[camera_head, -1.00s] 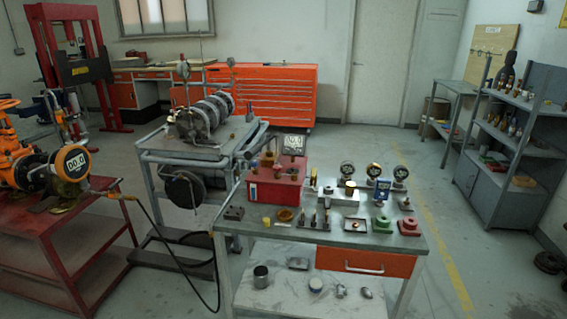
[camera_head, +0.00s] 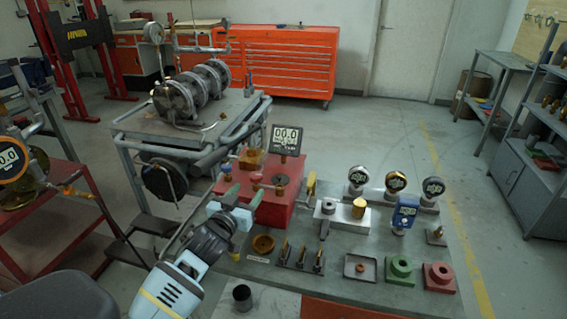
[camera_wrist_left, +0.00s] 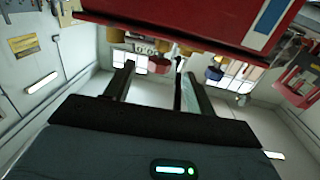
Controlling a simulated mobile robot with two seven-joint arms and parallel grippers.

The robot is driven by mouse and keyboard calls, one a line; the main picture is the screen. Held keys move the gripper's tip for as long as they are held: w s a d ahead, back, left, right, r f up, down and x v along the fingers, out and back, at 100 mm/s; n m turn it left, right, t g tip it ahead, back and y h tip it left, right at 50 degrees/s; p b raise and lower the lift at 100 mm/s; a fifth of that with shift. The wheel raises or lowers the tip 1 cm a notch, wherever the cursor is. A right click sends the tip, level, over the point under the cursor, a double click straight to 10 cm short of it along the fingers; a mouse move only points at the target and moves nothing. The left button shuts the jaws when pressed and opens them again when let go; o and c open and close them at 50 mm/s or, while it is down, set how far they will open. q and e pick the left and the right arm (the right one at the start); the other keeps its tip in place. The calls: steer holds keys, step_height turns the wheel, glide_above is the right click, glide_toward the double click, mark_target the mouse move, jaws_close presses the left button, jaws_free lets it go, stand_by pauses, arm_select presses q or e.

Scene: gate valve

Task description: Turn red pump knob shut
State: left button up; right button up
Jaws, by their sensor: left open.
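The red pump (camera_head: 283,218) is a red box on the grey bench, with a digital display (camera_head: 287,140) reading 00.0. My left gripper (camera_head: 245,195) is open and empty, in front of the box's left side. In the left wrist view its fingers (camera_wrist_left: 158,78) point towards the knobs, with the red knob between them in the picture. My right gripper is not in view.
The bench (camera_head: 330,265) also carries several gauges, a blue meter (camera_head: 404,213), a brown dish (camera_head: 263,243), a small tray (camera_head: 360,267), and green (camera_head: 401,269) and red (camera_head: 438,278) blocks. A grey cart (camera_head: 200,125) with machinery stands behind on the left.

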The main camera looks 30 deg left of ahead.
mark_target(259, 172)
arm_select(q)
steer(key=shift+w+a+r, duration=0.1)
steer(key=shift+w+r, duration=0.45)
steer(key=shift+w, duration=0.05)
steer(key=shift+s+r, duration=0.15)
steer(key=shift+w, duration=0.25)
steer(key=w, duration=0.3)
steer(key=w+a, duration=0.1)
steer(key=w, duration=0.1)
steer(key=shift+w, duration=1.05)
steer(key=c, duration=1)
steer(key=shift+o, duration=0.2)
